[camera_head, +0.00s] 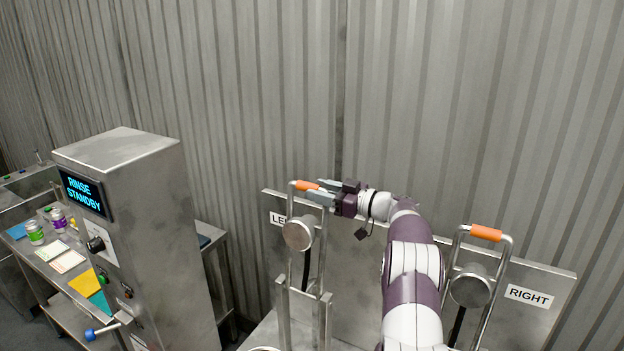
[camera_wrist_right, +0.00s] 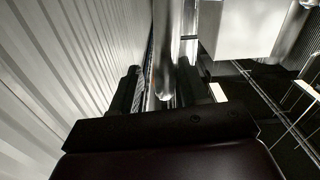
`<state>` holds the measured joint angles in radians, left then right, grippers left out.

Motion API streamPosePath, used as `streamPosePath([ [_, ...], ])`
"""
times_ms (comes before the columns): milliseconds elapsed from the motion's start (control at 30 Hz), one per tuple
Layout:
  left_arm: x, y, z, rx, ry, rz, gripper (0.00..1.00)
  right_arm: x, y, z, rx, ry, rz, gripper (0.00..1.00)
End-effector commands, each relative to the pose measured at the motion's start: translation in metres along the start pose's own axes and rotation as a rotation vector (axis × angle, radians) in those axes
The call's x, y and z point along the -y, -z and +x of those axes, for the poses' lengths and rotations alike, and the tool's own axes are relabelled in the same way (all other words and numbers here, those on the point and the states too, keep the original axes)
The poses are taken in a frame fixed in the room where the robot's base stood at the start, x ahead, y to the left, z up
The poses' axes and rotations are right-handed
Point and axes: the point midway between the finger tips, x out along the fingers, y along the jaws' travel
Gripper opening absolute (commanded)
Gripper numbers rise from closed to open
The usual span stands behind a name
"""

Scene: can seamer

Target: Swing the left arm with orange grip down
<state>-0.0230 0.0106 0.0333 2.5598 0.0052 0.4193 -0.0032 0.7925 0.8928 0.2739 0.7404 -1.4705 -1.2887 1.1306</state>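The left swing arm is a metal tube frame with an orange grip (camera_head: 307,186) across its top. It stands upright in front of the panel marked LEFT (camera_head: 279,219). My right gripper (camera_head: 322,192) is at the right end of this orange grip, its two fingers apart. In the right wrist view, a shiny metal tube (camera_wrist_right: 165,60) runs between the open fingers (camera_wrist_right: 163,90), with space beside it. Whether the fingers touch the grip cannot be told. My left gripper is not in view.
A second frame with an orange grip (camera_head: 486,233) stands upright by the RIGHT label (camera_head: 528,296). A steel cabinet (camera_head: 150,220) with a RINSE STANDBY display (camera_head: 83,192) is at the left, beside a table with cans (camera_head: 58,221). A corrugated wall (camera_head: 250,100) closes the back.

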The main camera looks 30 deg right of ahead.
Motion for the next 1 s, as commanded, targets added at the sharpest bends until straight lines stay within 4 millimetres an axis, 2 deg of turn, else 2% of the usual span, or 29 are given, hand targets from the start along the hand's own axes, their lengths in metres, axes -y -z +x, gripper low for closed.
streamPosePath([
  [33, 0.000, 0.001, -0.009, 0.000, 0.000, 0.000, 0.84, -0.001, 0.005, 0.009, 0.000, 0.001, 0.000, 0.44],
  [167, 0.000, 0.001, -0.013, 0.001, 0.000, 0.000, 0.84, -0.001, 0.003, 0.022, -0.001, -0.001, -0.001, 0.44],
  [433, 0.000, 0.001, -0.012, 0.001, 0.000, 0.000, 0.84, 0.000, 0.001, 0.025, -0.001, -0.002, -0.001, 0.44],
  [567, 0.000, 0.001, -0.012, 0.001, 0.000, 0.000, 0.84, 0.000, 0.001, 0.025, -0.001, -0.002, -0.002, 0.02],
  [833, 0.000, 0.001, -0.008, 0.000, 0.000, 0.000, 0.84, 0.002, 0.002, 0.024, -0.003, -0.002, -0.014, 0.00],
  [1000, 0.000, -0.002, 0.014, 0.001, 0.000, 0.000, 0.84, 0.020, 0.000, 0.024, -0.004, -0.001, -0.063, 0.00],
])
